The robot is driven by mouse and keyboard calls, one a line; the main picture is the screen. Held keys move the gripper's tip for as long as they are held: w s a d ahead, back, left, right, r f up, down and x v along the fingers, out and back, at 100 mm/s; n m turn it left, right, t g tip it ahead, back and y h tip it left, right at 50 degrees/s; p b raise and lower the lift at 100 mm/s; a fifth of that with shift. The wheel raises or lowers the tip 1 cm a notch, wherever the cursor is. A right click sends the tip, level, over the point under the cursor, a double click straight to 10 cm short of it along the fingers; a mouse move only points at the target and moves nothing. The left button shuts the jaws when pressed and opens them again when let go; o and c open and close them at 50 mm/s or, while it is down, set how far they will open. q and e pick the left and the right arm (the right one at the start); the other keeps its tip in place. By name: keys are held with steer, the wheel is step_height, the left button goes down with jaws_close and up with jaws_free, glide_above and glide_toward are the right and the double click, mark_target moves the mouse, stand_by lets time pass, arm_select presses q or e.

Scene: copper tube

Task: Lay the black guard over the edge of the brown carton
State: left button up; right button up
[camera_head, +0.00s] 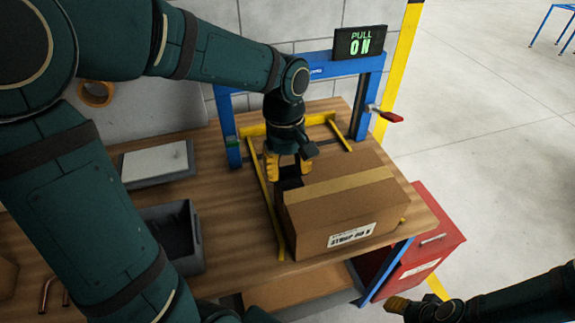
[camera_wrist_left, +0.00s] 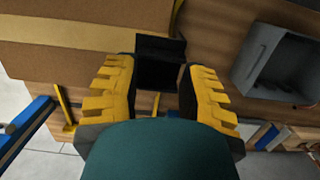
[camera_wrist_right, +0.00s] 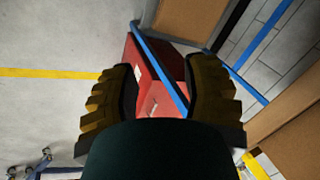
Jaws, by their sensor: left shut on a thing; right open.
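The brown carton (camera_head: 310,228) stands on the workbench, closed with a tan tape strip along its top; a white label is on its front. In the left wrist view the carton (camera_wrist_left: 55,65) fills the upper left. My left gripper (camera_head: 287,170), pointing down, is shut on the black guard (camera_head: 289,184) at the carton's left rear edge. In the left wrist view the guard (camera_wrist_left: 160,48) sits between the yellow fingers, beside the carton's edge and partly overlapping it. I cannot tell whether it touches the carton. My right gripper (camera_wrist_right: 162,85) is open and empty, off the bench's front right.
A blue frame (camera_head: 228,125) with yellow rails and a sign reading "PULL ON" stands behind the carton. A grey bin (camera_head: 197,238) and a grey tray (camera_head: 158,163) are left of it. A red cabinet (camera_head: 430,232) stands right of the bench. Open floor lies further right.

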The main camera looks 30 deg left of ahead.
mark_target(290, 198)
arm_select(q)
steer(key=shift+f+b, duration=2.1)
steer(key=shift+f, duration=0.65)
steer(key=shift+w+d+f, duration=0.15)
steer(key=shift+f, duration=0.1)
arm_select(e)
steer(key=f, duration=0.1)
steer(key=s+f, duration=0.1)
steer(key=f, duration=0.3)
steer(key=shift+s+a, duration=0.15)
steer(key=shift+s, duration=0.1)
arm_select(q)
steer(key=shift+w+f, duration=0.1)
steer(key=o, duration=1.1)
